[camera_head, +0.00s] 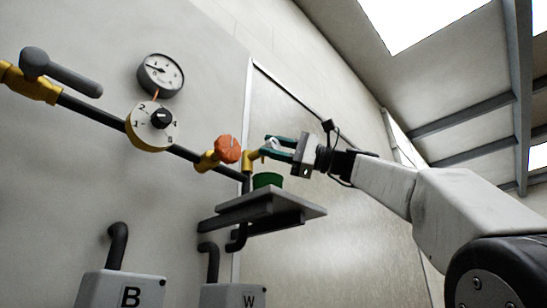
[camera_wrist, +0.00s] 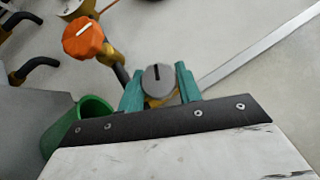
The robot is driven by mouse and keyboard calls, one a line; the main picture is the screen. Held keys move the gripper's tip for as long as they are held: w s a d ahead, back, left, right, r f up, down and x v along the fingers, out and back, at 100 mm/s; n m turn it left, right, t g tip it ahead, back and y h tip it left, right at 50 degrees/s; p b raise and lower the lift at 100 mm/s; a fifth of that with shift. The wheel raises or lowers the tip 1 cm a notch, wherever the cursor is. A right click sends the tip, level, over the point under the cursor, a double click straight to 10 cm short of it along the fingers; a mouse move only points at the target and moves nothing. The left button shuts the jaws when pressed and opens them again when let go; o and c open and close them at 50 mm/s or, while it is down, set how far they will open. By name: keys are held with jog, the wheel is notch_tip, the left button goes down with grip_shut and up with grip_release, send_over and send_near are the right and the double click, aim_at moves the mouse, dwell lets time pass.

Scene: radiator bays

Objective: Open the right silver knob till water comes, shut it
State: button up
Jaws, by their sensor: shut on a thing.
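The silver knob (camera_wrist: 158,79) is a round grey cap with a dark line on its face, on a brass tap at the right end of the pipe. My gripper (camera_wrist: 159,84) is shut on it, with one green finger on each side. In the head view my gripper (camera_head: 272,147) reaches the knob from the right and its fingers hide most of it. The brass tap (camera_head: 250,160) shows just left of the fingers. A green cup (camera_head: 267,180) stands below the tap on a grey shelf (camera_head: 270,204). I see no water coming out.
An orange knob (camera_head: 228,149) sits close left of my gripper. Further left are a dial (camera_head: 152,126), a pressure gauge (camera_head: 161,75) and a lever valve (camera_head: 60,72). Boxes marked B (camera_head: 120,290) and W (camera_head: 233,297) are below. Open room lies to the right.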

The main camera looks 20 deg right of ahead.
jog(key=shift+n+g+h, duration=0.7)
jog(key=shift+n+h, duration=0.1)
jog(key=shift+n, duration=0.5)
jog(key=o, duration=0.9)
jog(key=shift+o, duration=0.2)
jog(key=v, duration=0.7)
jog(key=shift+d, duration=0.35)
jog(key=shift+n, duration=0.3)
